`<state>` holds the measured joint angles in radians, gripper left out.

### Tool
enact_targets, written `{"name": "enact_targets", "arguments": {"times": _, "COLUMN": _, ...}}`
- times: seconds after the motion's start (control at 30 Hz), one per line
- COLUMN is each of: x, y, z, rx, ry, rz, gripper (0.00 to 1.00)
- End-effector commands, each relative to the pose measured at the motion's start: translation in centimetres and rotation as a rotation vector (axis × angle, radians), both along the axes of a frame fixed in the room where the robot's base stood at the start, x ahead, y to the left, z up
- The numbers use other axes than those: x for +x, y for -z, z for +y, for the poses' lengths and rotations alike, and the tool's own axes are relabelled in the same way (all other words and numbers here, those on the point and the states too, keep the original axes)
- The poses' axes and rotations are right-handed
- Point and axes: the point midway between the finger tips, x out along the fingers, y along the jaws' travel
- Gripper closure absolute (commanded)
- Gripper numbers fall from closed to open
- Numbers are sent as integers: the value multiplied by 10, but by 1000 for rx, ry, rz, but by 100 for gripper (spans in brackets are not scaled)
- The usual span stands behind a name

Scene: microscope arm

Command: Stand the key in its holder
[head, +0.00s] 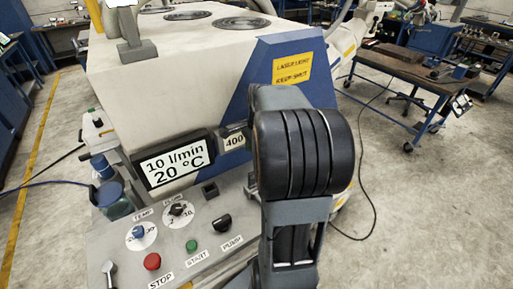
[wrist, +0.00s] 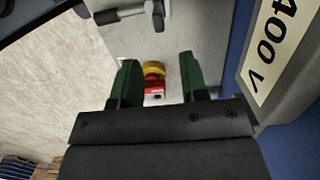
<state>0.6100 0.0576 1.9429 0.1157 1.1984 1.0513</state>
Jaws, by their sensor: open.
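My gripper (wrist: 160,75) is open in the wrist view, with its two dark green fingers apart. A small red and yellow piece (wrist: 154,77) shows between the fingers, on or over a pale grey surface. I cannot tell whether it is the key, or whether the fingers touch it. In the head view my own arm hides the gripper and this piece. A small black square fitting (head: 210,188) on the control panel may be the holder, but I cannot tell for sure.
The sloping control panel (head: 168,235) carries a red stop button (head: 152,261), a green start button (head: 192,245) and black knobs. A black bar handle (wrist: 123,14) is at the top of the wrist view. A 400 V label (wrist: 270,45) is close on the right.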

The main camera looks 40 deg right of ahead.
Motion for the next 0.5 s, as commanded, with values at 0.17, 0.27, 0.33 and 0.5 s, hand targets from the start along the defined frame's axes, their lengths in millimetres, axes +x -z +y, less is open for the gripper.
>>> {"name": "enact_targets", "arguments": {"times": 0.17, "x": 0, "y": -15, "z": 11, "rx": -18, "ry": -74, "rz": -20, "gripper": 60}}
{"name": "enact_targets", "arguments": {"times": 0.27, "x": -3, "y": -25, "z": 45, "rx": -69, "ry": -298, "rz": -76, "gripper": 60}}
{"name": "enact_targets", "arguments": {"times": 0.33, "x": -9, "y": -31, "z": 77, "rx": -122, "ry": -522, "rz": -130, "gripper": 60}}
{"name": "enact_targets", "arguments": {"times": 0.5, "x": -34, "y": -34, "z": 142, "rx": -260, "ry": -1070, "rz": -254, "gripper": 60}}
